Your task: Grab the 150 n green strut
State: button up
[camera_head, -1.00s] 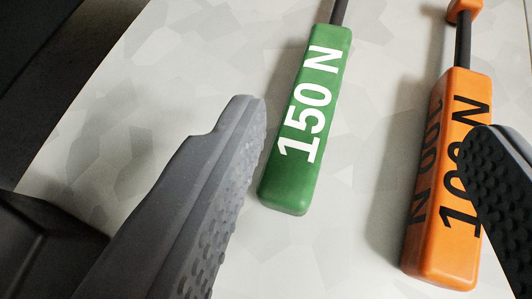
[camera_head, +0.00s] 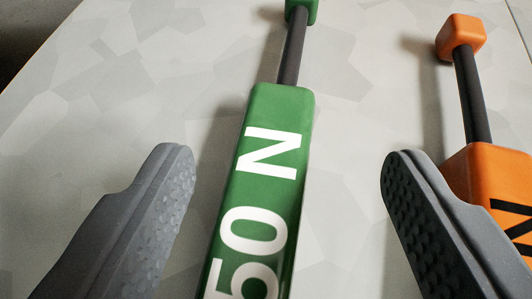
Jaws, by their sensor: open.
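The green strut (camera_head: 268,110) marked "150 N" lies on the pale surface in the middle of the view. Its dark rod (camera_head: 292,45) runs up to a small green end block (camera_head: 301,10) at the top edge. The lower part of its body, with the "1", is cut off by the bottom edge. My gripper (camera_head: 287,165) is open and empty. Its two grey fingers appear on either side of the green body, with a visible gap on both sides. I cannot tell how high the fingers are above the surface.
An orange strut (camera_head: 487,170) lies at the right, partly behind my right finger, with a dark rod and an orange end block (camera_head: 461,36). The pale patterned surface (camera_head: 130,110) is bare to the left of the green strut. A dark area (camera_head: 25,30) lies beyond its edge at the upper left.

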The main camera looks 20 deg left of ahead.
aim_at(277, 127)
jog(key=b+x, duration=0.1)
jog(key=x, duration=0.2)
jog(key=shift+w+a+f, duration=0.2)
jog(key=shift+a+f, duration=0.05)
jog(key=shift+f, duration=0.05)
jog(key=shift+w+a+f, duration=0.1)
jog(key=shift+w+f, duration=0.05)
jog(key=shift+w, duration=0.35)
jog(key=c, duration=1.3)
jog(key=shift+r+p, duration=0.6)
jog(key=shift+r, duration=1.25)
jog(key=s+d, duration=0.1)
jog(key=s, duration=0.3)
jog(key=s+d+r+p, duration=0.1)
jog(key=s, duration=0.3)
jog(key=s+d+p, duration=0.1)
jog(key=s+d, duration=0.1)
jog(key=s, duration=0.2)
jog(key=shift+s+r, duration=0.15)
jog(key=shift+s, duration=0.2)
jog(key=shift+s+d+b, duration=0.2)
jog(key=shift+s+b, duration=0.35)
jog(key=shift+b, duration=0.2)
jog(key=shift+s+d+b, duration=0.15)
jog(key=shift+s+b, duration=0.55)
jog(key=shift+s, duration=0.05)
